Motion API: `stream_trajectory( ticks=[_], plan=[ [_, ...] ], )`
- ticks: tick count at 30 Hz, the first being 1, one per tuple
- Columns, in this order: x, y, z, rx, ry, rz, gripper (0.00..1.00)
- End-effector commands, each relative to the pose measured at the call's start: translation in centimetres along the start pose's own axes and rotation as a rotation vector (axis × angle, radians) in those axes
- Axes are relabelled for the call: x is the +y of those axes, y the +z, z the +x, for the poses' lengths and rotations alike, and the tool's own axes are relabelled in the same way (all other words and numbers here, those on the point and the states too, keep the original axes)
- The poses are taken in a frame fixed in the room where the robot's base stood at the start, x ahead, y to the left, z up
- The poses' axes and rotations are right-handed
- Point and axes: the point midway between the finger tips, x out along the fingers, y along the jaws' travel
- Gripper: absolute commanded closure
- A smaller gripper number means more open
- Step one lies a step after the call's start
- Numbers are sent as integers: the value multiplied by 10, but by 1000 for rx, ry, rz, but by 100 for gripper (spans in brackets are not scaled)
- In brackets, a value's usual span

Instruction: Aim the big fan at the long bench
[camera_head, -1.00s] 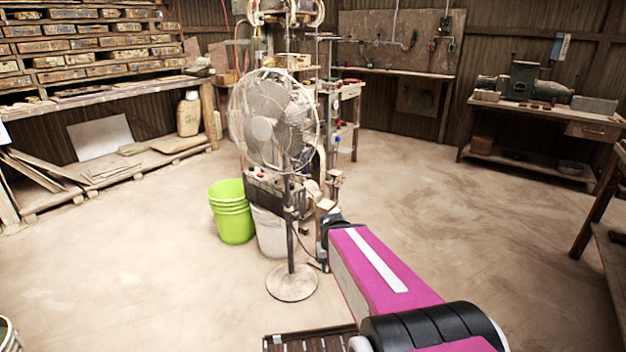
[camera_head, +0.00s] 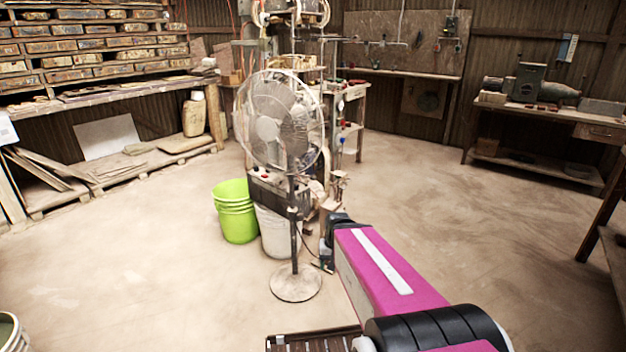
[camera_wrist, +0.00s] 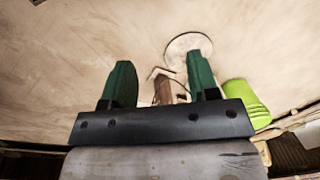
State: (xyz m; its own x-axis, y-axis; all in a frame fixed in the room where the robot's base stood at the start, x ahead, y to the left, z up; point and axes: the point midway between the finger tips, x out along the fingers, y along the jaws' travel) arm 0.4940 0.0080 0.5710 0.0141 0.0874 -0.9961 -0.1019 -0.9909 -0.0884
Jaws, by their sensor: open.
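The big fan (camera_head: 268,128) stands upright on a thin pole with a round base (camera_head: 296,287), left of my arm. Its caged head faces toward the front left. A long bench (camera_head: 110,96) runs along the left wall below the tile racks; I cannot tell if other benches count as the long one. My gripper (camera_head: 328,245) is low, just right of the fan pole and partly hidden by my arm. In the wrist view, my gripper (camera_wrist: 161,80) has its green fingers apart, with no fan part held between them. The fan base also shows there (camera_wrist: 188,48).
A green bucket stack (camera_head: 235,215) and a white bucket (camera_head: 275,232) stand close behind the fan. The tile press (camera_head: 300,70) rises behind it. A workbench (camera_head: 545,112) stands at back right. The floor is open at left and right.

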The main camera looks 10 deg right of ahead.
Motion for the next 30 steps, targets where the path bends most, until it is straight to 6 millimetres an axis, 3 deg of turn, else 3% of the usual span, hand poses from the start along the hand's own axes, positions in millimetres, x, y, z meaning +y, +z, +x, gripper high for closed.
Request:
stream_trajectory(
  ticks=[7,14,19,24,30],
  plan=[
    [-27,-80,2,-23,-337,394,45],
    [-40,-175,-26,-135,-741,829,45],
    [-31,-249,-61,-286,-1050,1118,45],
    [-6,-312,-101,-474,-1327,1331,45],
    [18,-349,-131,-635,-1514,1443,45]
  ],
)
